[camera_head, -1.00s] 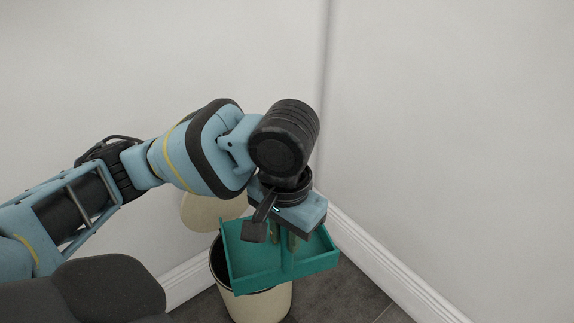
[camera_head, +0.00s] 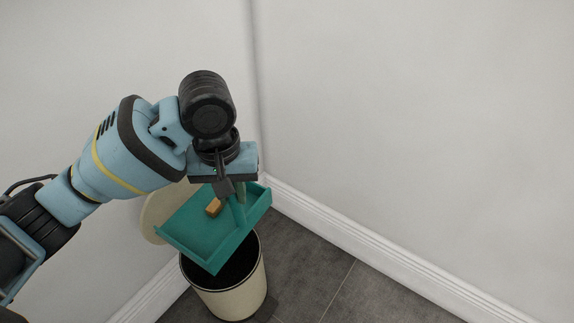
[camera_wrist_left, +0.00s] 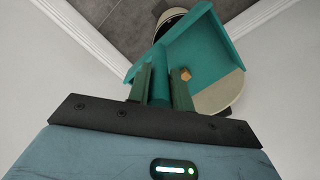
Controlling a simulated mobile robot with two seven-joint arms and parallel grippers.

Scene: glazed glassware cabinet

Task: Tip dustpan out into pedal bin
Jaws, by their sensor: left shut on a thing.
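My left gripper (camera_head: 232,188) is shut on the handle of the teal dustpan (camera_head: 196,231). The fingers stand on both sides of the handle in the left wrist view (camera_wrist_left: 161,88). A small orange-brown block (camera_head: 214,206) lies in the dustpan near the handle; it also shows in the left wrist view (camera_wrist_left: 185,74). The cream pedal bin (camera_head: 235,301) stands below, its dark mouth open and partly covered by the dustpan. Its round cream lid (camera_head: 151,216) is raised behind the dustpan. My right gripper is not in view.
Two plain walls meet in a corner behind the bin, with white skirting (camera_head: 365,245) along the floor. The grey tiled floor (camera_head: 315,270) right of the bin is clear.

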